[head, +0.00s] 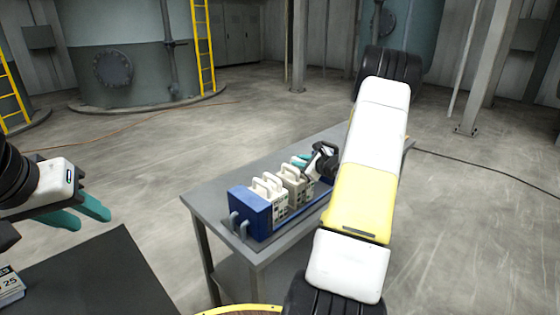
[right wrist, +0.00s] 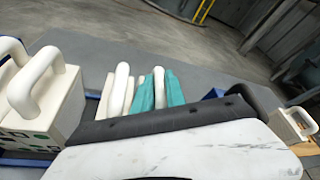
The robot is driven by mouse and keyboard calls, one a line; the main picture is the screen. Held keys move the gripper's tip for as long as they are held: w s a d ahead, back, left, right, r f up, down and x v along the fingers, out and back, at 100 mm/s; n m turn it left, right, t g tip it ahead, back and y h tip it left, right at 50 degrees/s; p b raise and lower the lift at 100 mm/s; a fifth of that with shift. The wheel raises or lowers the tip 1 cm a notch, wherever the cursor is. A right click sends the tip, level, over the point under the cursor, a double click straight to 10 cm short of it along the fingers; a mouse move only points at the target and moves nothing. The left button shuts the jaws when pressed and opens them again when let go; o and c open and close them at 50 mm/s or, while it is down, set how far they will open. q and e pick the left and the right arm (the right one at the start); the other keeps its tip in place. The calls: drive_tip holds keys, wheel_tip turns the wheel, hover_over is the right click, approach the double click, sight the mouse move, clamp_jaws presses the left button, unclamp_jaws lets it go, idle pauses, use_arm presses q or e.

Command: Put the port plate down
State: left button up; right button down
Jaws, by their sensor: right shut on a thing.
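My right gripper (head: 304,161) is over the far part of the filter press (head: 248,212) on the table, its arm reaching in from the right. In the right wrist view its teal fingers (right wrist: 159,92) are closed on a white upright handle, which I take as the port plate's (right wrist: 159,82). The plate's body is hidden behind my gripper, so I cannot tell whether it rests in the press. Another white handle (right wrist: 121,88) stands just left of the fingers. My left gripper (head: 78,213) is open and empty at the far left, away from the press.
Pale plates with loop handles (head: 270,188) stand in the near part of the press. The grey table (head: 205,197) has bare room left of the press. A dark surface (head: 95,270) with a labelled box (head: 9,286) is at the lower left.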

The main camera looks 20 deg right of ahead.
drive_tip(key=shift+f, duration=0.25)
drive_tip(key=c, duration=1.6)
unclamp_jaws()
drive_tip(key=shift+f, duration=0.1)
